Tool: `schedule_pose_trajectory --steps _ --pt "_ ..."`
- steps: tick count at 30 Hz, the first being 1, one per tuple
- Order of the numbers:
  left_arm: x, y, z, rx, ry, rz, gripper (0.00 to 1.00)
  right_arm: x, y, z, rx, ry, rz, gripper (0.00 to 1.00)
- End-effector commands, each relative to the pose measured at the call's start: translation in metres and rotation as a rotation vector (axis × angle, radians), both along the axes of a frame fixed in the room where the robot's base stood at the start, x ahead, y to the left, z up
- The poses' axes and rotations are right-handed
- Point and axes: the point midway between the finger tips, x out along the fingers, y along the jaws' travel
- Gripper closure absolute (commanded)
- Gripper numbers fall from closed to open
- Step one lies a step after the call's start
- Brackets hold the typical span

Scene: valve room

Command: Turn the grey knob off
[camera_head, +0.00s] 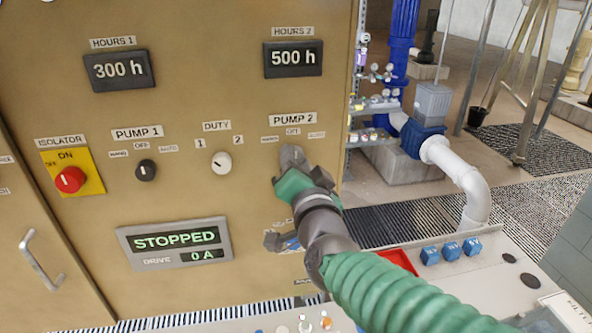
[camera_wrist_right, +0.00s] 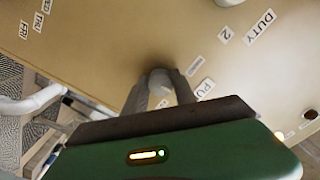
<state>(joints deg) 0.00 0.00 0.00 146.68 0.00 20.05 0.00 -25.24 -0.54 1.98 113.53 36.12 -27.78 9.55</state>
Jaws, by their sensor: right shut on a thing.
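The grey knob (camera_wrist_right: 161,82) is on the tan panel (camera_head: 200,110), below the PUMP 2 label (camera_head: 293,119). My right gripper (camera_head: 291,158) reaches the panel there, with its fingers on either side of the knob. In the right wrist view the gripper (camera_wrist_right: 160,92) is shut on the knob, with the fingertips close to the panel. The fingers hide most of the knob in the head view, so its pointer direction cannot be read. The HAND, OFF and AUTO labels show just above it. My left gripper is not in view.
Left of the gripper are a white duty knob (camera_head: 221,163), a black PUMP 1 knob (camera_head: 146,170) and a red isolator (camera_head: 70,179). A display (camera_head: 175,242) reads STOPPED. White piping (camera_head: 465,175) stands beyond.

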Motion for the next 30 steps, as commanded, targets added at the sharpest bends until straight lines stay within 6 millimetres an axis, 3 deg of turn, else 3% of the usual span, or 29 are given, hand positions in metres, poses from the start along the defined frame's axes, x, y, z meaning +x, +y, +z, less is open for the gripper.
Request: schedule_pose_trajectory --steps 18,19,21,24,30 --pt "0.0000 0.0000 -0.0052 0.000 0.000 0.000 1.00 0.0002 -0.0001 -0.0023 0.044 0.015 0.000 1.00" --pt "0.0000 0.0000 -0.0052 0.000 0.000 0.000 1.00 0.0002 -0.0001 -0.0023 0.044 0.015 0.000 0.64" --pt "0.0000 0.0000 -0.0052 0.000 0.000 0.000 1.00 0.0002 -0.0001 -0.0020 0.044 0.013 0.000 0.55" --pt "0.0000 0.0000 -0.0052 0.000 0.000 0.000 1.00 0.0001 0.0000 -0.0016 0.044 0.012 -0.001 0.46" --pt "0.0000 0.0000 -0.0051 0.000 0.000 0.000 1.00 -0.0006 -0.0001 -0.0005 0.044 0.010 0.000 0.46"
